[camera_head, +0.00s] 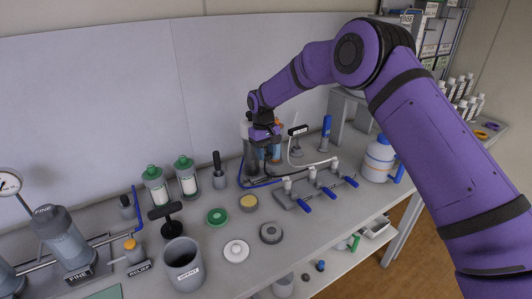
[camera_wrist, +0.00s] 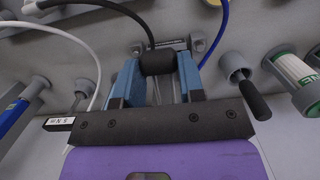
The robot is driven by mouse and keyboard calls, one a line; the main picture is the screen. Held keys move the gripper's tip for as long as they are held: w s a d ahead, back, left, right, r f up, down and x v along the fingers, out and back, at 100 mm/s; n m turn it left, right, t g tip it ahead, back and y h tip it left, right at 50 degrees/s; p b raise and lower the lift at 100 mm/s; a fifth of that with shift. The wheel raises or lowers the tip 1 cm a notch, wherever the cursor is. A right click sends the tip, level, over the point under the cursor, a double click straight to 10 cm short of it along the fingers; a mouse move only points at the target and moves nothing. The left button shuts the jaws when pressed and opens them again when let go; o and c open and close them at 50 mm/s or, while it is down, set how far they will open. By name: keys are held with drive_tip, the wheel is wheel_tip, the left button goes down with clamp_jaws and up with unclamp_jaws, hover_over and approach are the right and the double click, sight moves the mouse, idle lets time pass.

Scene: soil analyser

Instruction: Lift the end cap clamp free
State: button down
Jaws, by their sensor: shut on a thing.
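My gripper (camera_wrist: 157,75) points down at the back of the bench, and its two blue fingers are shut on a dark rounded part (camera_wrist: 157,62), which seems to be the end cap clamp. A black hose or bar runs from this part to the upper left in the wrist view. A grey metal bracket (camera_wrist: 196,44) shows just beyond the fingertips. In the head view my gripper (camera_head: 263,150) is beside a grey cylinder (camera_head: 249,158), and the held part is mostly hidden there. I cannot tell whether the clamp is free of what lies under it.
A valve manifold with blue levers (camera_head: 305,190) stands right of my gripper, with a white hose (camera_head: 318,162) and blue hose (camera_head: 258,186) close by. A black-handled tool (camera_head: 218,172) and green-capped canisters (camera_head: 186,177) stand to the left. A white-and-blue jug (camera_head: 378,160) is at right.

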drive_tip(key=c, duration=0.7)
unclamp_jaws()
drive_tip(key=r, duration=0.3)
drive_tip(key=w+r, duration=0.1)
drive_tip(key=r, duration=0.3)
drive_tip(key=a+r, duration=0.1)
drive_tip(key=r, duration=0.2)
drive_tip(key=shift+w+r, duration=0.15)
drive_tip(key=shift+r, duration=0.15)
drive_tip(key=shift+d, duration=0.1)
